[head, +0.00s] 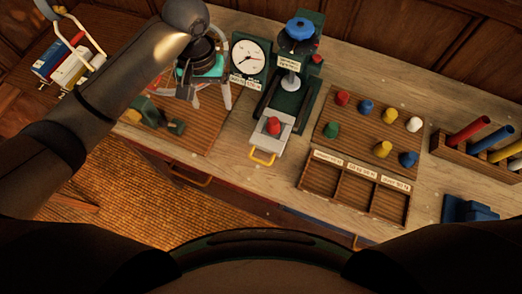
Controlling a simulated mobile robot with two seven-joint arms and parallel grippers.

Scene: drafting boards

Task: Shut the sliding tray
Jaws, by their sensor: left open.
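The sliding tray (283,131) is a pale grey tray pulled out toward me from the base of a dark green press (289,95). It has a yellow handle (262,158) on its front edge. A red knobbed piece (273,125) sits in the tray. The press has a blue knob (299,28) on top. My left gripper (206,98) is open, its pale fingers apart, to the left of the tray and the dial, over the wooden board. It does not touch the tray. My right gripper is not in view.
A white dial (250,56) stands between my left gripper and the press. A pegboard (350,139) with several coloured pegs and a compartment box (354,188) lie right of the tray. A rack of coloured rods (476,150) stands at the right. The space before the handle is clear.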

